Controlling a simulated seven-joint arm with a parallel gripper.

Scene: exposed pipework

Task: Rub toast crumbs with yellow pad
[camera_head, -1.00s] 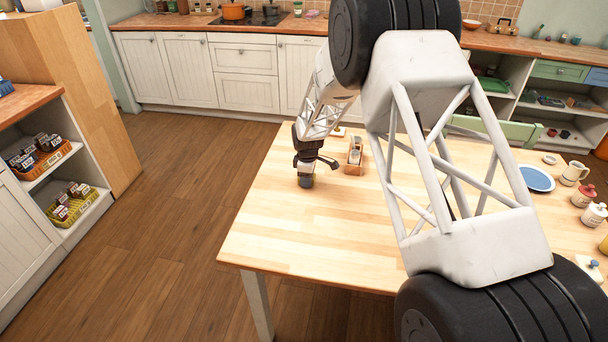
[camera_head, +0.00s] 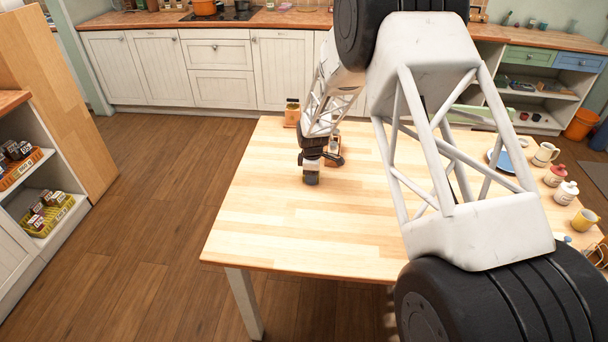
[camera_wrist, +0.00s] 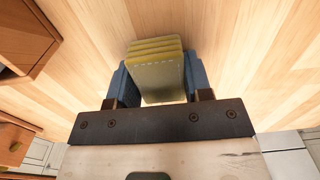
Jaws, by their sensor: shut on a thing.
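My gripper (camera_wrist: 158,82) is shut on the yellow pad (camera_wrist: 158,75), which shows in the wrist view between two blue-grey fingers. The pad looks like a ridged, olive-yellow block with a dashed line across it. In the head view my gripper (camera_head: 311,178) points down at the left part of the wooden table (camera_head: 270,220). I cannot tell whether the pad touches the tabletop. No toast crumbs can be made out in either view.
A wooden holder (camera_head: 333,150) stands just behind my gripper, and another wooden item (camera_head: 292,112) stands at the table's far left corner. A blue plate (camera_head: 500,160), a white mug (camera_head: 545,153), jars and a yellow cup (camera_head: 584,220) stand at the right. The table's front left is clear.

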